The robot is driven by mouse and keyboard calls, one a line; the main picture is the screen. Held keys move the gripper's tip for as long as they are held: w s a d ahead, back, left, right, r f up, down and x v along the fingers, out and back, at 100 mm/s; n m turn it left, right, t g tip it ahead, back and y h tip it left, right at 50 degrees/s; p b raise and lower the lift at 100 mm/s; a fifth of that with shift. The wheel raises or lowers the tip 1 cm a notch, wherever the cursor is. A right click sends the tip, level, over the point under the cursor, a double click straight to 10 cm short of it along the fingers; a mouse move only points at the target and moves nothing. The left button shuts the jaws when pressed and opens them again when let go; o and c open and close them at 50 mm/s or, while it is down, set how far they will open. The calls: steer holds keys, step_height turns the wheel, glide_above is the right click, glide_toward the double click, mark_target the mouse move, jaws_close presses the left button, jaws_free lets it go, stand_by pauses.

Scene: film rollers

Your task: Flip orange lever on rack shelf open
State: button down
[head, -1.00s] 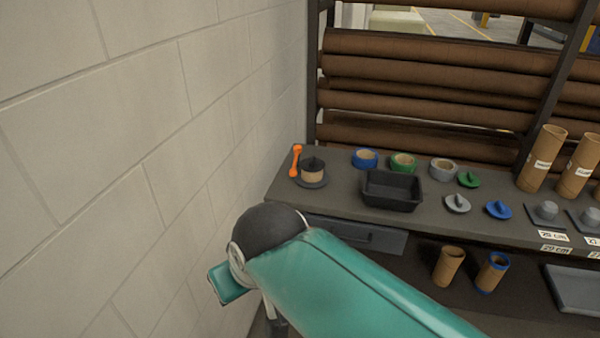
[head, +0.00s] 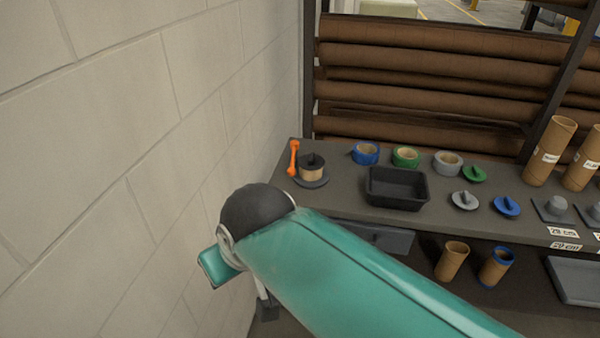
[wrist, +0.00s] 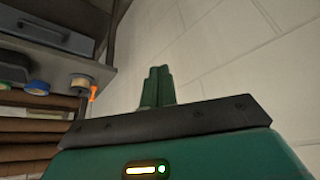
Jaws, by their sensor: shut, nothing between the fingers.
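The orange lever (head: 293,158) stands upright at the left end of the rack shelf (head: 345,200), close to the wall. It is beside a dark round base that carries a tan roll with a black top (head: 312,168). In the wrist view the orange lever (wrist: 92,93) shows small at the left, beside the shelf edge. My gripper (wrist: 157,85) has its green fingers together, empty, and well apart from the lever. In the head view the gripper's fingers are hidden; my teal arm is in front of and below the shelf.
A pale block wall (head: 150,150) runs close along the left. Right of the lever are several tape rolls, a black tray (head: 397,188) and colored caps. Upright cardboard tubes (head: 550,150) stand further right. Brown rolls (head: 430,60) fill the rack behind.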

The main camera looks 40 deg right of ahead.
steer(key=w+d+f+m, duration=0.3)
steer(key=w+d+m, duration=0.2)
steer(key=w+d, duration=1.1)
steer(key=w+d+f+m, duration=0.2)
steer(key=d+f, duration=0.2)
steer(key=d, duration=0.4)
steer(key=w+d+f+m+t+h, duration=0.1)
steer(key=d+f, duration=0.3)
steer(key=d, duration=0.5)
steer(key=w+d+f+m+t, duration=0.1)
steer(key=w+d+f+m, duration=0.2)
steer(key=d, duration=0.6)
steer(key=shift+w+f+h, duration=0.35)
steer(key=shift+f+h, duration=0.05)
steer(key=shift+f, duration=0.25)
